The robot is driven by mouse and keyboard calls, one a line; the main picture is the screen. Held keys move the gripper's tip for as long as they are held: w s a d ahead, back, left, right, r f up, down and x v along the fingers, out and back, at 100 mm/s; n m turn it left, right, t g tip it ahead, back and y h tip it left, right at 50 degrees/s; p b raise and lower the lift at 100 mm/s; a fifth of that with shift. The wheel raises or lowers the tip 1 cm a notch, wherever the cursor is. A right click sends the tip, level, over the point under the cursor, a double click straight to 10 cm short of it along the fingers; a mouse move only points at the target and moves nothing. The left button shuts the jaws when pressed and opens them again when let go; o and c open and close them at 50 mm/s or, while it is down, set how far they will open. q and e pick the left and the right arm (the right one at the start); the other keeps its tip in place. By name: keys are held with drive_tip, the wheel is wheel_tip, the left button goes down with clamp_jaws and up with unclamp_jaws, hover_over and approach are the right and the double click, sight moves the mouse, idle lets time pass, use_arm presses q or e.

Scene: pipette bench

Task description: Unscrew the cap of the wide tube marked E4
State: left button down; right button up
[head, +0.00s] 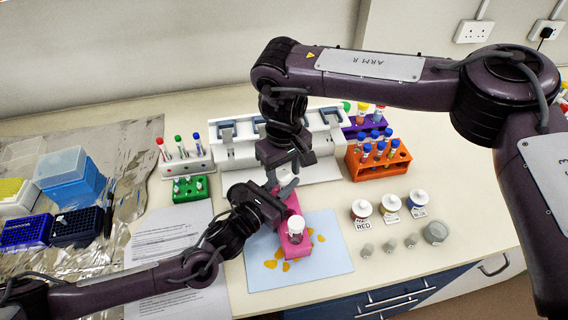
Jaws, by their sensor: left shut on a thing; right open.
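A wide tube with a white cap (296,226) stands upright in a pink holder (294,247) on a light blue mat (330,264). Its marking is too small to read.
Orange (378,168) and purple (352,131) tube racks stand behind right. Labelled jars (390,206) and small grey pieces (411,241) stand right of the mat. White (187,166) and green (190,195) racks stand left. Orange-yellow spots (270,264) dot the mat.

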drive_tip(key=c, duration=1)
drive_tip(key=shift+c, duration=0.2)
